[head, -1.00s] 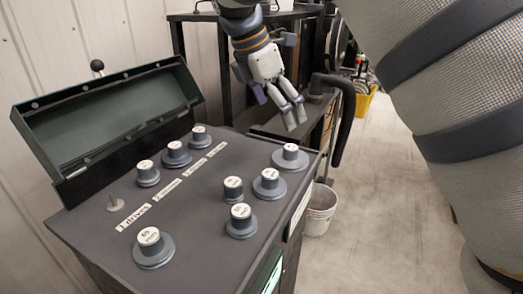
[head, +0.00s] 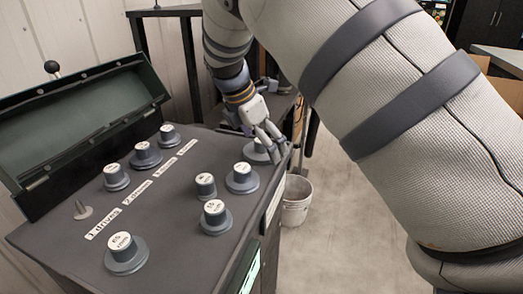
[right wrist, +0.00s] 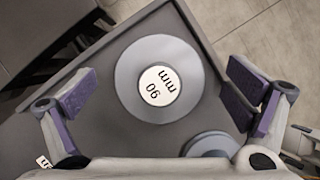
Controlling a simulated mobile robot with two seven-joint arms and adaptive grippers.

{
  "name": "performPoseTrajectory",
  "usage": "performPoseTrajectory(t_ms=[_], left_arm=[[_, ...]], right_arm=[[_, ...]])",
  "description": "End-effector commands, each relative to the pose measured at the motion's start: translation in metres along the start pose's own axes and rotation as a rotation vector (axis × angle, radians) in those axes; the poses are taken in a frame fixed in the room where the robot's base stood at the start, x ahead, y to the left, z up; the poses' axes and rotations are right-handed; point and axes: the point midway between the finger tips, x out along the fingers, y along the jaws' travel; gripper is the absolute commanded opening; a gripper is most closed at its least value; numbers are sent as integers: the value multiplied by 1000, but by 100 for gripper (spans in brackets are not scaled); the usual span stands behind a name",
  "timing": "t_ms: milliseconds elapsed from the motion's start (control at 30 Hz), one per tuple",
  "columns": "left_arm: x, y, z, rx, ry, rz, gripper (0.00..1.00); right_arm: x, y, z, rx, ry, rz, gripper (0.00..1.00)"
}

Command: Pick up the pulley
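A grey stepped pulley with a white top label reading 90 mm (right wrist: 158,85) stands at the corner of the dark bench top. In the head view this pulley (head: 255,153) is partly hidden by my right gripper (head: 268,142). In the right wrist view my right gripper (right wrist: 166,94) is open, its purple pads on either side of the pulley with gaps on both sides. It is above or around the pulley; I cannot tell how low the fingertips are. My left gripper is not in view.
Several other pulleys stand on the bench, the nearest being a grey one (head: 242,178), also in the wrist view (right wrist: 212,145). An open green lidded box (head: 80,127) lines the back left. A white bucket (head: 297,200) stands on the floor to the right.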

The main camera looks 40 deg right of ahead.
Motion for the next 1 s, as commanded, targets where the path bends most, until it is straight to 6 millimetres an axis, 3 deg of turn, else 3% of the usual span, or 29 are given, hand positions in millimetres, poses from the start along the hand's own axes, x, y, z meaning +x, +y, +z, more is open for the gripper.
performPoseTrajectory(t_ms=[33,233,500,667,733,1000], left_arm=[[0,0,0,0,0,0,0],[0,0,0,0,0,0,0],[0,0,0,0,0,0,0],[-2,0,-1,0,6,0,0],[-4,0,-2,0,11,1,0],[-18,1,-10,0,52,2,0]], right_arm=[[0,0,0,0,0,0,83],[0,0,0,0,0,0,40],[-2,0,0,0,0,0,40],[-19,1,7,2,2,4,40],[-35,1,13,1,1,6,40],[-118,-22,-17,-2,0,8,40]])
